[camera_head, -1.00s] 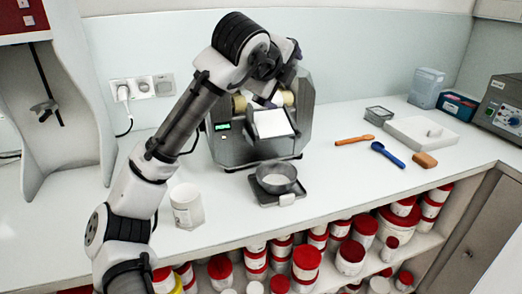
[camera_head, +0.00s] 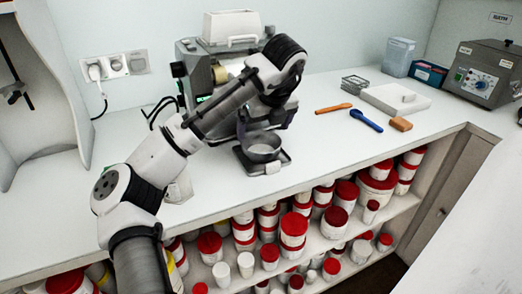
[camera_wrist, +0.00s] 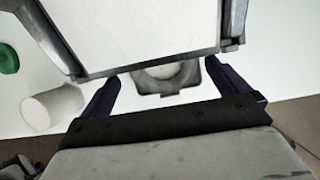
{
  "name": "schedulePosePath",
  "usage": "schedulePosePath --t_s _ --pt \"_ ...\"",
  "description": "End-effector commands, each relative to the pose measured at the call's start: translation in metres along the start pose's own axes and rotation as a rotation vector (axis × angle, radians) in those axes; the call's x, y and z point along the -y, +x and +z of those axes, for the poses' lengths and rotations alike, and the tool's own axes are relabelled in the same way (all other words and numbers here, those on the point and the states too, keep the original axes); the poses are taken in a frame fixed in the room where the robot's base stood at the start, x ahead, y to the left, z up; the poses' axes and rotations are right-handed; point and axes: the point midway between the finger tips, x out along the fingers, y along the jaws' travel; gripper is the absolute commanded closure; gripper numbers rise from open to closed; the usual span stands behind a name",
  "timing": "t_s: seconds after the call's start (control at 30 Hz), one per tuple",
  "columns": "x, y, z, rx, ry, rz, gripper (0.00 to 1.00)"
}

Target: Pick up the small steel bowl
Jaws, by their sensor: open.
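My gripper (camera_wrist: 161,78) is open and empty, with dark fingers on either side. In the head view my arm's end is above and behind the bowl, in front of the mill, and the fingertips are hard to make out.
An orange tool (camera_head: 333,108), a blue spoon (camera_head: 366,121) and a brown block (camera_head: 401,124) lie to the right. Bare counter lies between them and the scale.

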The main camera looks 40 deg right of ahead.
Motion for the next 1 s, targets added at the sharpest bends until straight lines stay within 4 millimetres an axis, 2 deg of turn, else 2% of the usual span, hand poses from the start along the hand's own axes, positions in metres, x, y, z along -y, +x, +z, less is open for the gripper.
schedulePosePath --t_s 0.13,0.4,0.67,0.93,1.0 --pt "0.0 0.012 -0.001 0.0 -0.001 0.001 0.0" --pt "0.002 0.049 -0.003 0.0 -0.002 0.001 0.0" --pt "0.002 0.053 -0.003 0.001 -0.002 -0.001 0.0" --pt "0.002 0.053 -0.003 0.001 -0.002 -0.001 0.32" --pt "0.002 0.052 -0.003 0.002 -0.002 -0.002 0.32"
